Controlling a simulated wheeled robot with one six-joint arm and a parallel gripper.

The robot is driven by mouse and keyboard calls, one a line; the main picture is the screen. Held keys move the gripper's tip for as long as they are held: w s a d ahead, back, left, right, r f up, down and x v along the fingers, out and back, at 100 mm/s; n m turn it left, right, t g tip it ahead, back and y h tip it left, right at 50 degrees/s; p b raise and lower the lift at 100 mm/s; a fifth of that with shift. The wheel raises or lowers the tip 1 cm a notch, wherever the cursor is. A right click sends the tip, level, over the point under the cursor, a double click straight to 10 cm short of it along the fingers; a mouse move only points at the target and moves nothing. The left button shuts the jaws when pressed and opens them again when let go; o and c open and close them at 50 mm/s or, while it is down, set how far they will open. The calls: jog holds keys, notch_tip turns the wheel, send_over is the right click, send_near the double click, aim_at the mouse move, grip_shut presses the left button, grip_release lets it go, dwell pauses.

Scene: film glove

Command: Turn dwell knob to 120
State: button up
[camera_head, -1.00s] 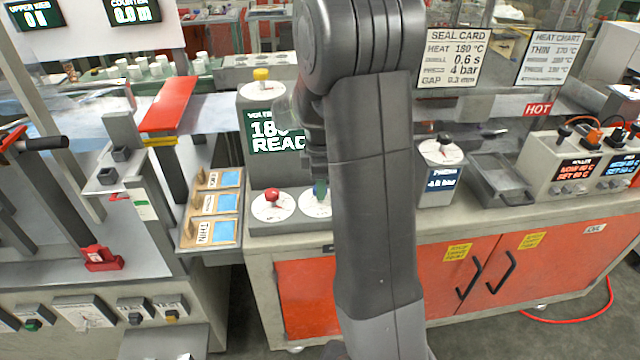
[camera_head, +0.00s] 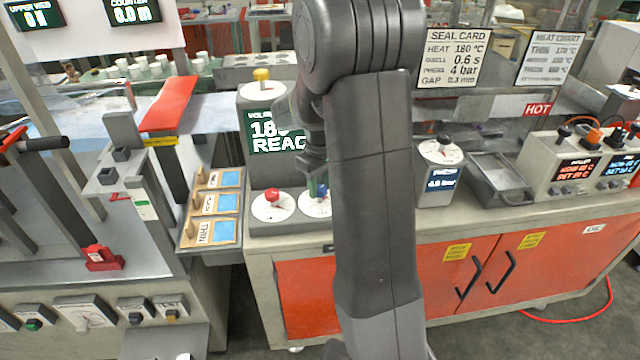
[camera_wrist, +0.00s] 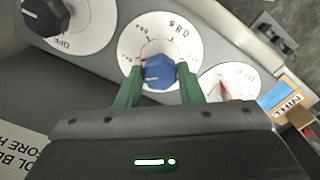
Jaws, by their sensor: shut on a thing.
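The blue knob (camera_wrist: 158,74) sits on a round white dial (camera_wrist: 133,37) with a printed scale, the middle of three dials in the wrist view. My gripper (camera_wrist: 159,70) has its two green fingers on opposite sides of this knob, shut on it. A red pointer mark shows at the knob's edge; the small scale figures are too blurred to read surely. In the head view, the knob (camera_head: 322,190) is partly hidden by my gripper (camera_head: 318,183), beside the red knob (camera_head: 272,195).
A black knob (camera_wrist: 47,15) and a red knob (camera_wrist: 228,92) flank the blue one. The green display (camera_head: 272,132) above is partly covered by my arm. A wooden rack (camera_head: 211,207) with blue cards stands at left. The seal card (camera_head: 452,58) hangs behind.

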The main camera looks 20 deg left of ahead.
aim_at(320, 188)
jog(key=m, duration=1.2)
jog(key=shift+m, duration=0.4)
dwell(0.3)
jog(key=o, duration=1)
jog(key=shift+c, duration=0.2)
jog(key=shift+r, duration=0.1)
notch_tip(320, 188, up, 14)
jog(key=shift+f, duration=0.3)
